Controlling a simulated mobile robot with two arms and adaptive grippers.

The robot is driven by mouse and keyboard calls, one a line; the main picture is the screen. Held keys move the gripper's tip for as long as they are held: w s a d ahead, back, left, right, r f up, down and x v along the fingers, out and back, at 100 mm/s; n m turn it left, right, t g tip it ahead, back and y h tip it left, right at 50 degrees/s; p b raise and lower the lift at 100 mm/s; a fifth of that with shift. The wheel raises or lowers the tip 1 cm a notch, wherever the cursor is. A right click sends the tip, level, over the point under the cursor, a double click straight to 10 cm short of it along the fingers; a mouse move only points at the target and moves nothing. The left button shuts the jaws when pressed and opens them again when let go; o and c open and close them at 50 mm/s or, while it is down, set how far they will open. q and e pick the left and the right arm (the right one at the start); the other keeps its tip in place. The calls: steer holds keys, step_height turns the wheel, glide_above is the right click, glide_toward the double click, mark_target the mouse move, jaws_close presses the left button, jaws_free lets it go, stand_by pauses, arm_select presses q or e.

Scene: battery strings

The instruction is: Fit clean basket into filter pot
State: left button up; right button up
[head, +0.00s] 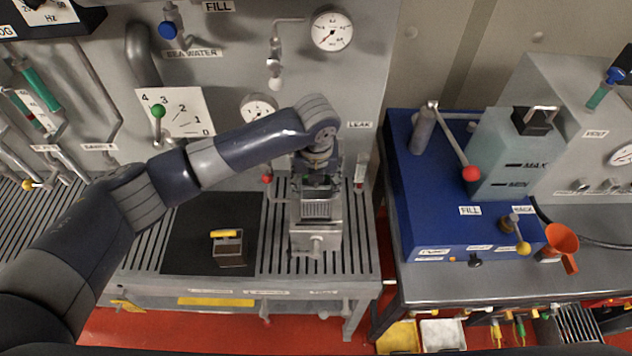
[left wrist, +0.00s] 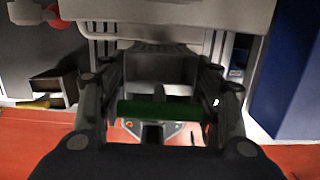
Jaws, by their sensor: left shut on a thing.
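My left gripper (head: 318,182) points down over the slatted bench and is shut on the green handle (left wrist: 160,110) of the clean basket. The basket (head: 316,208) is a small grey mesh box and hangs under the fingers. The grey filter pot (head: 316,240) stands on the bench directly below it. The basket is lined up over the pot's top; I cannot tell how far, if at all, its lower end is inside. In the left wrist view the fingers frame the green handle. My right gripper is not in view.
A second basket with a yellow handle (head: 228,250) stands on the black mat (head: 188,225) left of the pot. Gauges and pipes line the wall behind. A blue unit (head: 425,210) with a red-knobbed lever stands on the right bench. The mat's back part is clear.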

mark_target(316, 187)
arm_select(q)
steer(key=shift+p, duration=0.35)
steer(key=shift+f+b, duration=1.7)
steer(key=shift+f, duration=1.55)
steer(key=o, duration=1.2)
steer(key=shift+o, duration=0.2)
steer(key=r, duration=0.4)
steer(key=s+r, duration=0.1)
steer(key=r, duration=0.7)
steer(key=shift+s, duration=0.4)
steer(key=shift+f, duration=0.1)
